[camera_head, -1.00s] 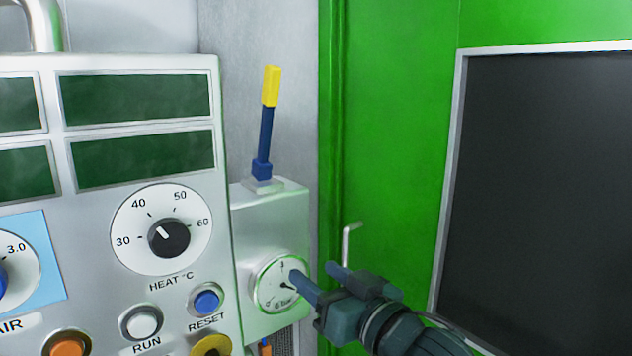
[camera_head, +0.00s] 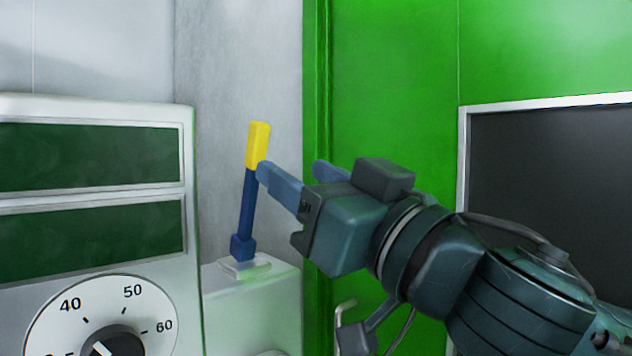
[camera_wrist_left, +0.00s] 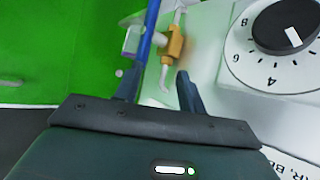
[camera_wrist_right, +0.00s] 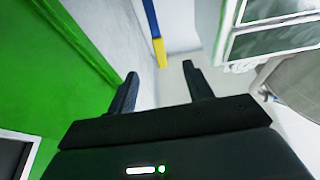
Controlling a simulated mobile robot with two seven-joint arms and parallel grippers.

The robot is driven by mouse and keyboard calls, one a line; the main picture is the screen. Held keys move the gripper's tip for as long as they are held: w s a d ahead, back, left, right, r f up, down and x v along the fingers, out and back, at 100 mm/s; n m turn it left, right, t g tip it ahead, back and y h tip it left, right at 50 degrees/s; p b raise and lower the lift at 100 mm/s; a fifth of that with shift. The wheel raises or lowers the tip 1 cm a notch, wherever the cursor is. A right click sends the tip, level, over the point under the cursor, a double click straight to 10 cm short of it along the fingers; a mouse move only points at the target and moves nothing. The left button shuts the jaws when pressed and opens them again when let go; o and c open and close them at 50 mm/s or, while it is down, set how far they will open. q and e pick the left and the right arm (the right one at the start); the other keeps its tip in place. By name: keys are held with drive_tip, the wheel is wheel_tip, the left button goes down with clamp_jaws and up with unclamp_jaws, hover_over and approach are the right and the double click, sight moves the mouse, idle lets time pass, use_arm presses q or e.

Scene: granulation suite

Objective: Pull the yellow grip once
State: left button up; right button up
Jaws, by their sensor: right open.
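The yellow grip (camera_head: 258,145) tops a blue lever (camera_head: 245,212), which leans slightly right on a pale box. My right gripper (camera_head: 291,171) is open just right of the lever. One fingertip overlaps the lower edge of the grip in the head view; I cannot tell whether it touches. In the right wrist view the yellow grip (camera_wrist_right: 159,52) shows beyond the gap between the two fingers (camera_wrist_right: 162,80). Nothing is between the fingers. My left gripper (camera_wrist_left: 156,82) shows only in its wrist view, with fingers apart, near a blue tube and a brass fitting (camera_wrist_left: 174,44).
A control panel with green displays (camera_head: 90,232) and a heat dial (camera_head: 105,320) stands left of the lever. The pale box (camera_head: 255,300) carries the lever. A green wall (camera_head: 400,90) with a dark framed window (camera_head: 560,180) is at right. A bent metal handle (camera_head: 342,312) sits below my right gripper.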

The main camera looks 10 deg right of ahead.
sight(262, 149)
drive_tip(key=p+x, duration=0.2)
drive_tip(key=x, duration=0.5)
drive_tip(key=shift+w+a+r, duration=0.1)
drive_tip(key=shift+w+a, duration=0.05)
use_arm(q)
drive_tip(key=shift+s+a+r+n+y, duration=0.1)
drive_tip(key=shift+a+n+y, duration=0.2)
drive_tip(key=shift+a, duration=0.25)
use_arm(e)
drive_tip(key=shift+x, duration=0.85)
drive_tip(key=shift+c, duration=0.2)
drive_tip(key=c, duration=1)
drive_tip(key=shift+s+d+f+b, duration=0.5)
drive_tip(key=shift+s+f, duration=0.15)
drive_tip(key=shift+s, duration=0.05)
drive_tip(key=shift+s+d+f, duration=0.15)
drive_tip(key=shift+s+d, duration=0.05)
drive_tip(key=shift+s, duration=0.05)
use_arm(q)
drive_tip(key=shift+s+f, duration=0.15)
drive_tip(key=shift+f, duration=0.65)
use_arm(e)
drive_tip(key=shift+s+d, duration=0.15)
drive_tip(key=shift+s, duration=0.1)
